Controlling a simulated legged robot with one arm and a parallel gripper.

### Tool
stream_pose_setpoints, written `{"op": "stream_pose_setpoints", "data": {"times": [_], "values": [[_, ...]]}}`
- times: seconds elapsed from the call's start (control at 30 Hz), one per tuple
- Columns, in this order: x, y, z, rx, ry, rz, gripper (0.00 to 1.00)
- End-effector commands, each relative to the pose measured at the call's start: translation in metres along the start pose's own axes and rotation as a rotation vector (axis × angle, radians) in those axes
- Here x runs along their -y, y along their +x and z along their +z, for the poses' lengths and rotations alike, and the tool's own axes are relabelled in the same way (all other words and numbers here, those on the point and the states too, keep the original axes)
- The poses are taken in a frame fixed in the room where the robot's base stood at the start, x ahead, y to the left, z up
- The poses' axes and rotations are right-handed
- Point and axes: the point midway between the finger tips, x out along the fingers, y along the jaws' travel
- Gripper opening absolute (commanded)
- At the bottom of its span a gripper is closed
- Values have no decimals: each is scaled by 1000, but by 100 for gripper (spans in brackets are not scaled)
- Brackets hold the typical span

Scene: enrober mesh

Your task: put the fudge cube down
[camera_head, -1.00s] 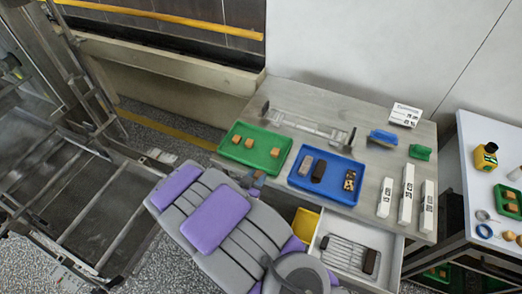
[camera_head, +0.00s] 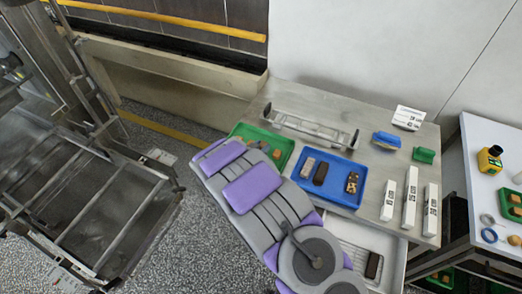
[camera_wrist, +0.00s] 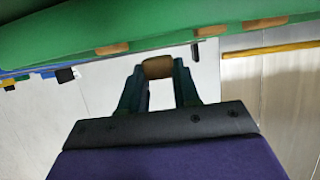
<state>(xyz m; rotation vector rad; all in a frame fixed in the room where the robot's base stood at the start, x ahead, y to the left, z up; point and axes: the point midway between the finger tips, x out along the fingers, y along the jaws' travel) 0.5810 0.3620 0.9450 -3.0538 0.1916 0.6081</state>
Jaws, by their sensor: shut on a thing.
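My gripper (camera_wrist: 157,82) is shut on a brown fudge cube (camera_wrist: 157,67), held between its fingertips in the wrist view. In the head view my arm hides the gripper and the held cube. The green tray (camera_head: 288,146) is on the table, its near left part covered by my arm. Some brown cubes (camera_head: 277,154) show in it. In the wrist view the green tray (camera_wrist: 160,20) fills the top, with several cubes (camera_wrist: 265,22) along its edge. The held cube appears apart from them.
A blue tray (camera_head: 337,199) with dark and light bars stands right of the green tray. White labelled blocks (camera_head: 410,198), a blue brush-like item (camera_head: 386,140) and a small sign (camera_head: 408,117) stand farther right. An open drawer (camera_head: 387,250) juts from the table front.

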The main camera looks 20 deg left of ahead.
Motion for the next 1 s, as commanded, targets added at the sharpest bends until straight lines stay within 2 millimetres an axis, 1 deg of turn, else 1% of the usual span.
{"op": "stream_pose_setpoints", "data": {"times": [0.1,0.2,0.4,0.7,0.73,0.97,1.0], "values": [[5,16,-4,-1,5,2,14],[4,22,19,1,-1,1,14],[4,24,25,1,1,1,14],[4,25,28,1,1,0,14],[4,25,27,1,1,0,34],[4,25,27,0,1,0,56],[4,25,27,0,2,0,57]]}}
